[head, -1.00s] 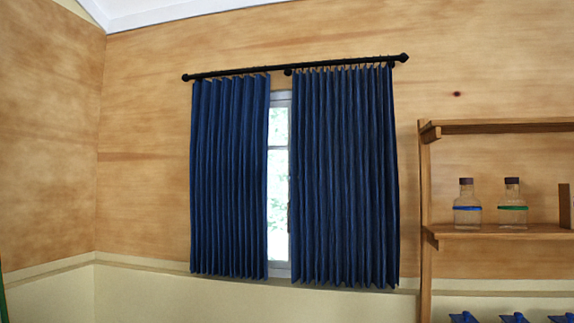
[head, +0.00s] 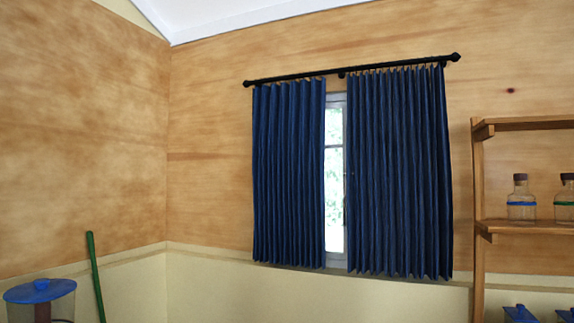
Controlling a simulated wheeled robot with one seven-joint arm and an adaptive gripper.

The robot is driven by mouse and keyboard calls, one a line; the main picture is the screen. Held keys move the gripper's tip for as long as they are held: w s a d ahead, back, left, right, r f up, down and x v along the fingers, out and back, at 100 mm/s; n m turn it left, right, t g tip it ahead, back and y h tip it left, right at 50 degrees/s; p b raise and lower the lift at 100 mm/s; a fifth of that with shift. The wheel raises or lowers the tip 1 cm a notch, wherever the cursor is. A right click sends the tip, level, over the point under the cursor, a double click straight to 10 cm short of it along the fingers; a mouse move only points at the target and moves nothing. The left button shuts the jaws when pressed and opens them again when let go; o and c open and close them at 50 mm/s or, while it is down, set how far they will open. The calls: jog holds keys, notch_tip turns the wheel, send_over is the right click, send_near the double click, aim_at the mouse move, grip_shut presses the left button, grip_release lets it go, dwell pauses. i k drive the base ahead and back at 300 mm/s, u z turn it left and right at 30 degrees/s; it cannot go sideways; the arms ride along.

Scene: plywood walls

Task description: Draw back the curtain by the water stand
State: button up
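Two blue pleated curtains hang from a black rod in the head view. The left curtain (head: 288,175) covers the left part of the window, and the wider right curtain (head: 400,175) covers the right part. A narrow strip of window (head: 334,180) shows between them. A clear container with a blue lid (head: 40,291), perhaps a water dispenser, stands at the lower left, partly cut off by the frame. Any stand under it is out of view. My gripper is not in view.
A wooden shelf (head: 478,225) stands right of the window, holding bottles with blue (head: 521,200) and green (head: 565,200) bands. Blue-topped items show at its bottom. A green pole (head: 96,277) leans near the left wall. The black rod (head: 350,70) spans above the window.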

aim_at(318, 110)
jog(key=u, duration=0.55)
jog(key=i, duration=2.65)
jog(key=z, duration=4.25)
jog(key=i, duration=1)
jog(key=u, duration=0.4)
